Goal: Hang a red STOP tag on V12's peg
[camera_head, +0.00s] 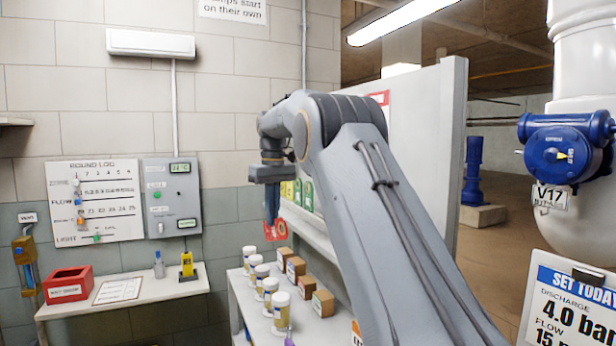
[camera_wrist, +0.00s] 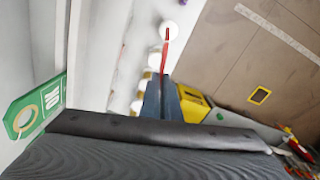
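My gripper (camera_head: 272,215) points down above the shelf, its blue fingers shut on a red tag (camera_head: 276,231). In the wrist view the red tag (camera_wrist: 166,48) shows nearly edge-on as a thin red strip beyond the fingertips (camera_wrist: 162,90). Its lettering cannot be read here. Several green tags (camera_head: 302,193) hang on the panel just behind and right of my gripper. One green tag (camera_wrist: 35,108) is close at the left edge of the wrist view. No V12 label or peg of V12 can be made out in either view.
Below my gripper, a shelf (camera_head: 247,317) holds several white-lidded jars (camera_head: 280,312) and small boxes (camera_head: 322,303). A desk (camera_head: 135,301) with a red box (camera_head: 68,285) stands left. A blue valve actuator labelled V17 (camera_head: 560,150) is at right.

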